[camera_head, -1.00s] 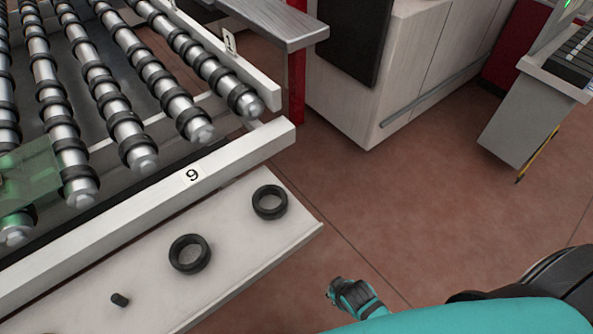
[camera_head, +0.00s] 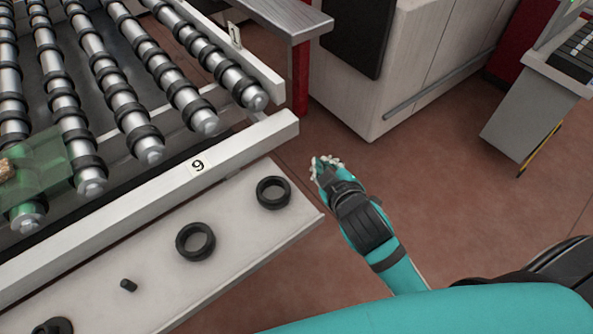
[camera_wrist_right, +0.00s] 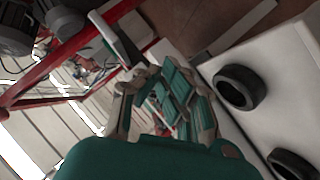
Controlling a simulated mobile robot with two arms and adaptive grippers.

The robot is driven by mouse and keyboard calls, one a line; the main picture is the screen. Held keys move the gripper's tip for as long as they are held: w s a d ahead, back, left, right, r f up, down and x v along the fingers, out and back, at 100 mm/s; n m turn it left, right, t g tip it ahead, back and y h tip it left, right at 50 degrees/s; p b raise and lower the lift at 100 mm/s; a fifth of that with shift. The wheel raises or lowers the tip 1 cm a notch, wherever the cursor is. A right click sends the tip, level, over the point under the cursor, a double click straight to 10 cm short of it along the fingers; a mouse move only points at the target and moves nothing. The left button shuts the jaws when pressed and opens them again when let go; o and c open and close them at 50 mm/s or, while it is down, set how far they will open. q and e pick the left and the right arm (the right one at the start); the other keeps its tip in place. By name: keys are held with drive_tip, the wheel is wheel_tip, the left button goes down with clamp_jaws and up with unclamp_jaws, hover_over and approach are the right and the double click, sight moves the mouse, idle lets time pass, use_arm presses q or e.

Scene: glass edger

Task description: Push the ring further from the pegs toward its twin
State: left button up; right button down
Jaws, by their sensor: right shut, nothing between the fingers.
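Two black rings lie flat on the pale shelf (camera_head: 235,257) below the rollers. The ring further from the pegs (camera_head: 273,193) is near the shelf's right end. Its twin (camera_head: 195,242) lies to its lower left, apart from it. A small dark peg (camera_head: 128,286) is further left, and a dark round piece (camera_head: 52,326) is cut by the bottom edge. My right gripper (camera_head: 325,166) is shut and empty, just off the shelf's right end, apart from the further ring. The right wrist view shows the gripper (camera_wrist_right: 160,75) left of one ring (camera_wrist_right: 240,87). My left gripper is out of view.
A white rail (camera_head: 150,203) marked 9 runs behind the rings, with the roller bed (camera_head: 100,90) beyond it. A greenish glass pane (camera_head: 45,175) lies on the rollers at left. A white cabinet (camera_head: 400,70) stands behind. The floor right of the shelf is clear.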

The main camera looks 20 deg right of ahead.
drive_tip(key=w+a+r+n+t+y, duration=0.35)
drive_tip(key=a+r+n, duration=0.2)
drive_tip(key=r, duration=0.25)
drive_tip(key=w+a+r+n+t+y, duration=0.35)
drive_tip(key=r+n, duration=0.25)
drive_tip(key=r, duration=0.2)
drive_tip(key=s+a+r+n+g+y, duration=0.1)
drive_tip(key=s+a+n+g+y, duration=0.1)
drive_tip(key=a+n+g+y, duration=0.75)
drive_tip(key=s+a+r+n+g+y, duration=0.15)
drive_tip(key=a+n+g+y, duration=0.35)
drive_tip(key=n, duration=1)
drive_tip(key=n+g+h, duration=0.5)
drive_tip(key=n+h, duration=1)
drive_tip(key=h, duration=0.2)
approach(272, 180)
drive_tip(key=shift+s+a+r, duration=0.15)
drive_tip(key=shift+a+r, duration=0.35)
drive_tip(key=shift+a, duration=0.15)
drive_tip(key=w+d+h, duration=0.1)
drive_tip(key=d+h, duration=0.3)
drive_tip(key=d, duration=0.4)
drive_tip(key=s+a+f+p, duration=0.1)
drive_tip(key=a+f+p, duration=0.2)
drive_tip(key=f, duration=0.6)
drive_tip(key=shift+a+p, duration=0.3)
drive_tip(key=shift+p, duration=0.45)
